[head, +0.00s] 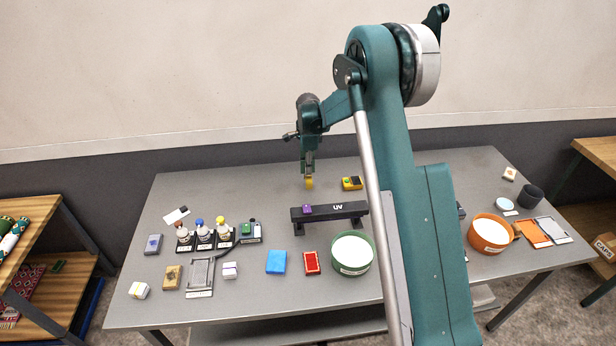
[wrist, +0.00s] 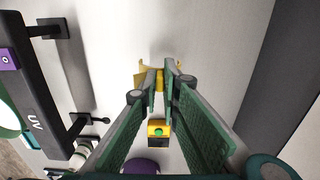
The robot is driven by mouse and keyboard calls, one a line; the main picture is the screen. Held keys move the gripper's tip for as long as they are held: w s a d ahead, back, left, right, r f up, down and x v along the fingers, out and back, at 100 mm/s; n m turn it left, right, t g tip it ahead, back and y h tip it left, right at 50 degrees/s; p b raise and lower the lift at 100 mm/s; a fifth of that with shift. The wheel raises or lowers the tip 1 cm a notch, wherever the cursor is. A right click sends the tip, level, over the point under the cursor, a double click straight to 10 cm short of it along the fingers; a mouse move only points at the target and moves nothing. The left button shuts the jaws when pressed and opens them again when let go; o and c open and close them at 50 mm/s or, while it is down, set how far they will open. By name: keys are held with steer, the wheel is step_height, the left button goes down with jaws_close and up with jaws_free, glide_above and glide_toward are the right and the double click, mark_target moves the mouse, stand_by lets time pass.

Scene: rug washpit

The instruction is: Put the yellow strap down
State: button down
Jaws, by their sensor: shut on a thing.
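My gripper (head: 309,178) hangs over the back middle of the grey table, pointing down. It is shut on the yellow strap (head: 309,184), a small yellow piece at the fingertips. In the wrist view the strap (wrist: 144,76) shows between and to the left of the fingertips (wrist: 160,80). I cannot tell for sure whether the strap touches the table.
A black UV bar (head: 340,211) on legs stands just in front, with a purple block (head: 307,209) on it. A yellow and black box (head: 352,183) lies right of the gripper. A green tub (head: 351,253) and bottles (head: 203,231) stand nearer. The back left table is bare.

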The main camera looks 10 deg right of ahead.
steer(key=shift+f, duration=1.75)
steer(key=shift+f, duration=0.2)
steer(key=c, duration=2.6)
jaws_free()
steer(key=shift+r, duration=0.2)
step_height(320, 180, up, 12)
steer(key=shift+f, duration=0.15)
steer(key=shift+r, duration=0.2)
steer(key=shift+r, duration=0.1)
